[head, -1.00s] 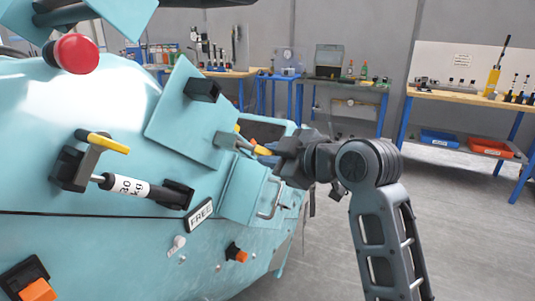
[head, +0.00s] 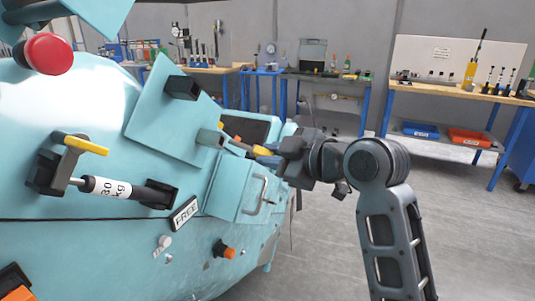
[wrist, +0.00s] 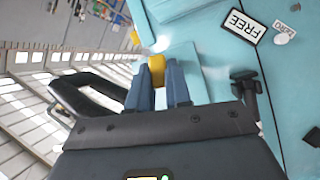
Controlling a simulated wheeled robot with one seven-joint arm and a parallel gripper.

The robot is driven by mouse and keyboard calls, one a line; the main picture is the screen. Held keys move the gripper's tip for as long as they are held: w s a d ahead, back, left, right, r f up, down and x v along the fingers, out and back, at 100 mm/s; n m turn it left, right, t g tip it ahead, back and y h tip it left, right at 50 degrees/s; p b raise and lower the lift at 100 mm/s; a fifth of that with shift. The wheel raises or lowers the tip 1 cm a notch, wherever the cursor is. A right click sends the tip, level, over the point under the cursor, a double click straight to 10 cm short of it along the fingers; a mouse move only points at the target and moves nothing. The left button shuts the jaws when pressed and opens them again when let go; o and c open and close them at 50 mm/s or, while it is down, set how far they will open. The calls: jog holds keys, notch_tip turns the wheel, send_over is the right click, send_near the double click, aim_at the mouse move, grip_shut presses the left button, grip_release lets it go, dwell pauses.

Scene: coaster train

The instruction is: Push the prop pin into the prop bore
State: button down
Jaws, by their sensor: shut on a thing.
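My gripper (head: 268,155) is shut on a small yellow piece, which I take to be the grip of the prop pin (wrist: 157,64). In the wrist view the yellow shows between the two blue-grey fingertips. In the head view a grey cylinder (head: 210,138), perhaps the prop bore's housing, sits by the lower right edge of the tilted turquoise panel (head: 165,120). A thin grey length lies between this cylinder and my gripper. I cannot tell whether the pin tip is inside the bore; the opening is hidden.
The turquoise body carries a red knob (head: 49,54), a yellow-topped clamp with a spring cylinder (head: 105,187), a FREE plate (head: 184,213) and a box with a handle (head: 236,188) just below my gripper. Open grey floor (head: 325,240) lies right; workbenches (head: 445,91) stand behind.

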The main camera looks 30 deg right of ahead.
jog(key=shift+s+d, duration=0.15)
jog(key=shift+s, duration=0.05)
dwell(0.3)
jog(key=shift+s+d, duration=0.9)
jog(key=shift+s, duration=0.3)
jog(key=shift+s+d, duration=0.85)
jog(key=shift+s, duration=0.35)
